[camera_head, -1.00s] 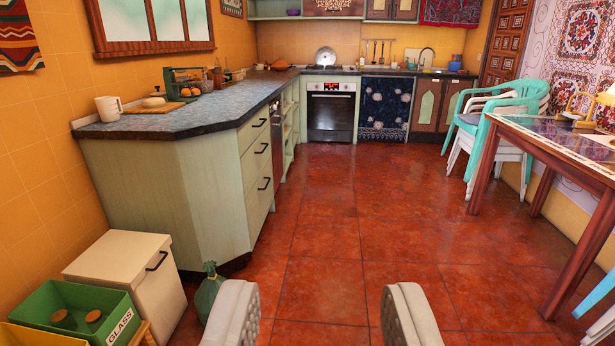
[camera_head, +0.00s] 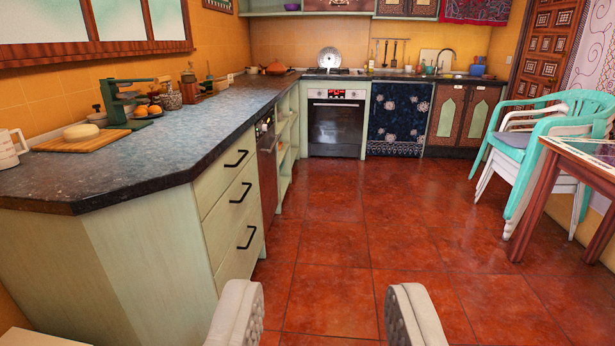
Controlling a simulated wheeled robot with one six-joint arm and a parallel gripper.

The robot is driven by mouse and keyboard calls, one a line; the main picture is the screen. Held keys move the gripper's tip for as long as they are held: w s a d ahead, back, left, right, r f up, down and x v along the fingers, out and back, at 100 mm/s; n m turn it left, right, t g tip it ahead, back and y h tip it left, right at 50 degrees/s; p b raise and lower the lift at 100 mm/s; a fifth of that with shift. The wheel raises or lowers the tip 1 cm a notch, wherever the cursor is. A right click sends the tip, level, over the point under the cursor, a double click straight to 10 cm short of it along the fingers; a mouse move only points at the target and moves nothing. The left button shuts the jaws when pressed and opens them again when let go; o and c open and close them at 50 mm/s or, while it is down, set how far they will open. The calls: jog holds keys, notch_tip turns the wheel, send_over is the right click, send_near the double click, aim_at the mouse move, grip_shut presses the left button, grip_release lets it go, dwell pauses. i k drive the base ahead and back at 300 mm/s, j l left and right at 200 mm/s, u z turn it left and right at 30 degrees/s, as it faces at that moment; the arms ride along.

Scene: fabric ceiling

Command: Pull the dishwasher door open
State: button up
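The dishwasher (camera_head: 268,165) shows as a narrow, steeply angled front in the left counter run, between the drawers and the open shelves. Its front is brownish, with a control strip at the top, and its door looks shut. My gripper (camera_head: 328,291) is at the bottom of the view, its two pale padded fingers wide apart with only floor between them. It is open, empty and well short of the dishwasher, touching nothing.
The counter (camera_head: 150,160) and its drawers (camera_head: 235,200) with black handles stand at the left. An oven (camera_head: 336,125) is at the back. Stacked chairs (camera_head: 540,150) and a table (camera_head: 570,185) stand at the right. The red tiled floor (camera_head: 350,235) between is clear.

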aim_at(266, 142)
jog(key=i+j, duration=0.15)
jog(key=i, duration=3.2)
jog(key=i+l+z, duration=0.1)
jog(key=i+z, duration=0.15)
jog(key=i, duration=0.05)
